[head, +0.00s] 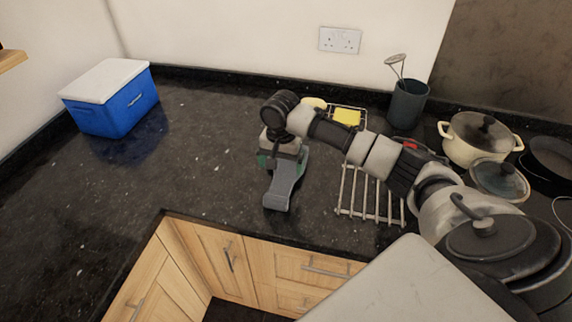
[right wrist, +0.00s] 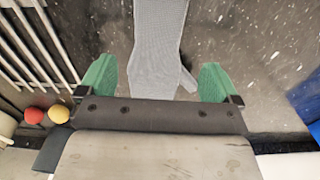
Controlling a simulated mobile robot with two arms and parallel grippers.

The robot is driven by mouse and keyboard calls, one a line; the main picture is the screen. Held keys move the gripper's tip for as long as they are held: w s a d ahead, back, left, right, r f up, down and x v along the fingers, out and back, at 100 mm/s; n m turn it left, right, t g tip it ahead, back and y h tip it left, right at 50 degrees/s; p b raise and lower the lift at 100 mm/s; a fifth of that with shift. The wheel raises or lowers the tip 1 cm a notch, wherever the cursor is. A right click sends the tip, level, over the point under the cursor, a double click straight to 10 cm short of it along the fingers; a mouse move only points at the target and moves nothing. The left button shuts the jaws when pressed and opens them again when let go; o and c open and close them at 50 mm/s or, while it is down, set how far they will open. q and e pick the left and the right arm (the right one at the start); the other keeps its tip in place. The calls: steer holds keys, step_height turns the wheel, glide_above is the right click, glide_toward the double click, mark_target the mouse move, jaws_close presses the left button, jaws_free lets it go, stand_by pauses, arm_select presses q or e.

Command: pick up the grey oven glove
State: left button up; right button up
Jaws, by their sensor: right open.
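The grey oven glove (head: 282,188) lies on the dark granite counter near its front edge. In the right wrist view the glove (right wrist: 158,40) runs between and beyond the two green fingers, with its thumb toward the right finger. My right gripper (head: 283,163) points down over the glove's rear part and hides some of it. In the right wrist view the gripper (right wrist: 158,82) is open, one finger on either side of the glove, with gaps to it. I cannot tell the exact height above the counter. My left gripper is not in view.
A wire rack (head: 370,207) lies right of the glove. A blue cool box (head: 112,105) with a white lid stands at the back left. A cream pot (head: 475,140), a glass-lidded pan (head: 498,180) and a utensil pot (head: 407,103) stand right. The counter between box and glove is clear.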

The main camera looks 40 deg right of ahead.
mark_target(282, 181)
step_height(282, 181, down, 3)
steer(key=shift+s+r, duration=0.1)
steer(key=f, duration=0.1)
steer(key=f+p, duration=0.1)
steer(key=f, duration=0.1)
steer(key=f+p, duration=0.1)
steer(key=shift+s+a+f, duration=0.15)
steer(key=shift+s, duration=0.1)
steer(key=shift+f, duration=0.45)
steer(key=shift+c, duration=0.2)
steer(key=c, duration=1.1)
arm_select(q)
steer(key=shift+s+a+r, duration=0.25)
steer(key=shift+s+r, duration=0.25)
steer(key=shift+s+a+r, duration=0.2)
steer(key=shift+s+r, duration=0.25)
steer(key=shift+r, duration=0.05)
arm_select(e)
steer(key=shift+o, duration=0.2)
